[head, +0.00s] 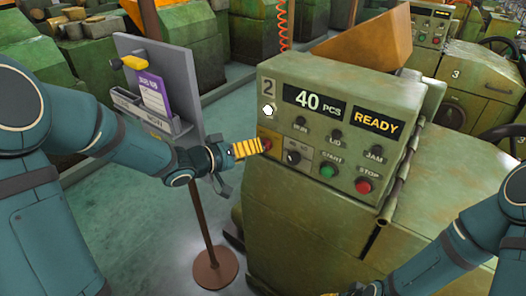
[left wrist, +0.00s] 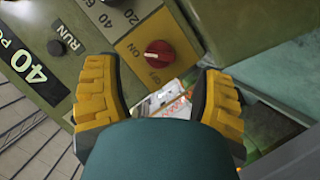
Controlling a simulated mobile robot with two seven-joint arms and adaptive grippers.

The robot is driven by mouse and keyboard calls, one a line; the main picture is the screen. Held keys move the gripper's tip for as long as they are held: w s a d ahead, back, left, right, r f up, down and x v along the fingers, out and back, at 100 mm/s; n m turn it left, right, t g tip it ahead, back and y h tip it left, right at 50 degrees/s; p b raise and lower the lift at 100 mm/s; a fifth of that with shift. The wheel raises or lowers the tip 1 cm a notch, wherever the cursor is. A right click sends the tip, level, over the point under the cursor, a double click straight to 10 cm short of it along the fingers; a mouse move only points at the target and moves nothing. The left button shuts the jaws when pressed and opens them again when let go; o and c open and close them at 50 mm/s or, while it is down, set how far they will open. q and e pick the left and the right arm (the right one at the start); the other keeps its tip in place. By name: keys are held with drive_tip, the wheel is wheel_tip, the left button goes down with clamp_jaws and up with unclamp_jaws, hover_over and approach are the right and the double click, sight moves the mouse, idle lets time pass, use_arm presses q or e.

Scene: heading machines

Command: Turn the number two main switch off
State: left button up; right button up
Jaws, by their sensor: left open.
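The machine with the number 2 plate (head: 268,87) has a control panel facing me. Its main switch is a red knob (head: 267,145) at the panel's lower left. In the left wrist view the red knob (left wrist: 160,53) sits on a yellow plate (left wrist: 130,45) marked ON and OFF, and its white mark points towards ON. My left gripper (head: 250,148) is at the knob in the head view. In the left wrist view its yellow fingers (left wrist: 158,80) are open, with the knob beyond and between them; contact cannot be told. My right gripper is out of view.
Beside the knob are a black dial (head: 293,157), a green start button (head: 328,170) and a red stop button (head: 363,185). The display (head: 314,103) reads 40 PCS and READY. A grey stand board (head: 160,85) with a purple card is left, close to my left arm.

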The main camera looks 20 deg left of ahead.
sight(265, 146)
use_arm(q)
drive_tip(key=x, duration=0.5)
drive_tip(key=shift+b, duration=0.4)
clamp_jaws()
